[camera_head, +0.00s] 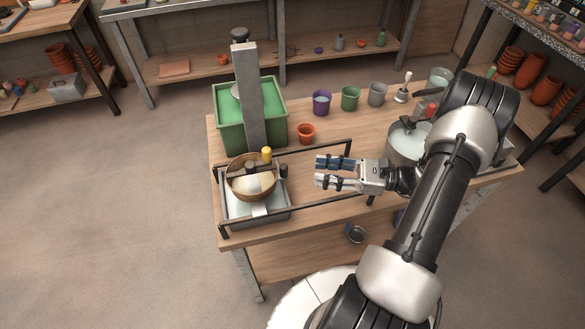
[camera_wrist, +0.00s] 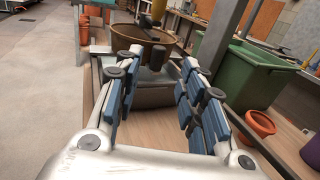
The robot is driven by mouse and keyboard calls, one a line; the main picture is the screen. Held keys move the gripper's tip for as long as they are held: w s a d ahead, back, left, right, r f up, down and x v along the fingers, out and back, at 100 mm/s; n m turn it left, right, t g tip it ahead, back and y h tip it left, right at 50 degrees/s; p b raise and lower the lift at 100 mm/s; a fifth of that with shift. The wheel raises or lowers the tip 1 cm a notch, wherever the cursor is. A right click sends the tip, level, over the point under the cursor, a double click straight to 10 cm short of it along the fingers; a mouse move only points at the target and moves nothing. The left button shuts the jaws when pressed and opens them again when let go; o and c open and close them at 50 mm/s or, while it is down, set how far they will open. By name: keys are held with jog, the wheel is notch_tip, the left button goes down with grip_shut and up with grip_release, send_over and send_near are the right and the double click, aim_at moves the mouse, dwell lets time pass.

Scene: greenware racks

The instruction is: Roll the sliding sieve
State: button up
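The sieve (camera_head: 238,187) is a round wooden-rimmed pan with pale contents, sitting on a dark rail frame (camera_head: 314,151) above a grey tray (camera_head: 285,217). It carries a yellow knob (camera_head: 266,153), and a dark upright knob (camera_head: 283,171) stands at its right side. My gripper (camera_head: 320,172) is open and empty over the table, to the right of the sieve, fingers pointing at it. In the wrist view the sieve (camera_wrist: 124,34) is ahead of my gripper (camera_wrist: 160,62). The dark knob (camera_wrist: 157,55) shows between the open fingertips, apparently beyond them.
A green tub (camera_head: 222,128) with a grey post stands behind the sieve. A small terracotta pot (camera_head: 306,133) and several cups, including a purple one (camera_head: 321,103), stand along the back. A metal pot (camera_head: 403,146) stands to the right, partly hidden by my arm.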

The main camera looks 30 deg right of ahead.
jog(key=b+x, duration=0.1)
jog(key=x, duration=0.7)
jog(key=shift+w+a, duration=0.15)
jog(key=shift+a, duration=0.2)
jog(key=shift+c, duration=0.4)
grip_shut()
